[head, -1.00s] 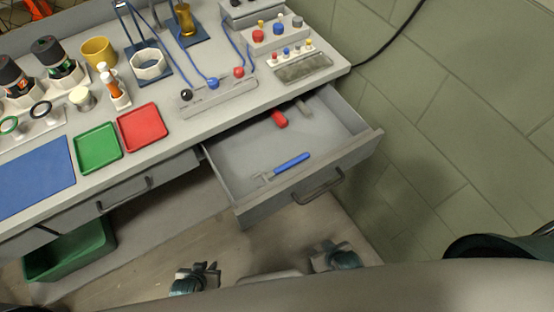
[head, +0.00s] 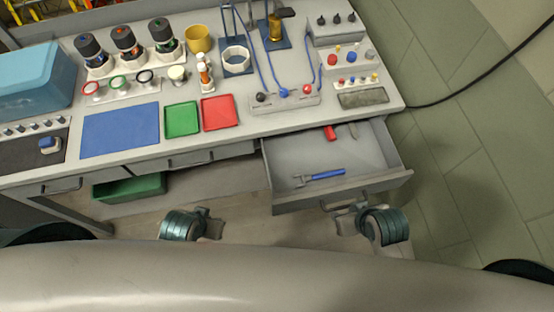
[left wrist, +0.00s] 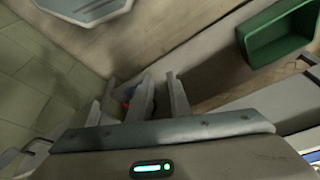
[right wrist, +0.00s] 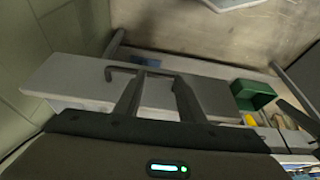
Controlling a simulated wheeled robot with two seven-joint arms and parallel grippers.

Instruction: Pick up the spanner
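The likely spanner, a tool with a blue handle and a grey head (head: 320,175), lies flat in the open drawer (head: 290,203) in the head view, near its front. My right gripper (head: 348,215) is at the drawer's front, by the handle in the picture; contact cannot be told. In the right wrist view its fingers (right wrist: 157,95) are apart, with nothing between them. My left gripper (head: 213,222) is left of the drawer. In the left wrist view its fingers (left wrist: 160,92) are apart and empty. The spanner is not clearly seen in either wrist view.
A red-handled tool (head: 329,132) and a grey piece (head: 352,130) lie at the drawer's back. The bench top above holds a red tray (head: 219,113), a green tray (head: 182,120) and a blue mat (head: 120,131). A green bin (head: 130,187) stands below.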

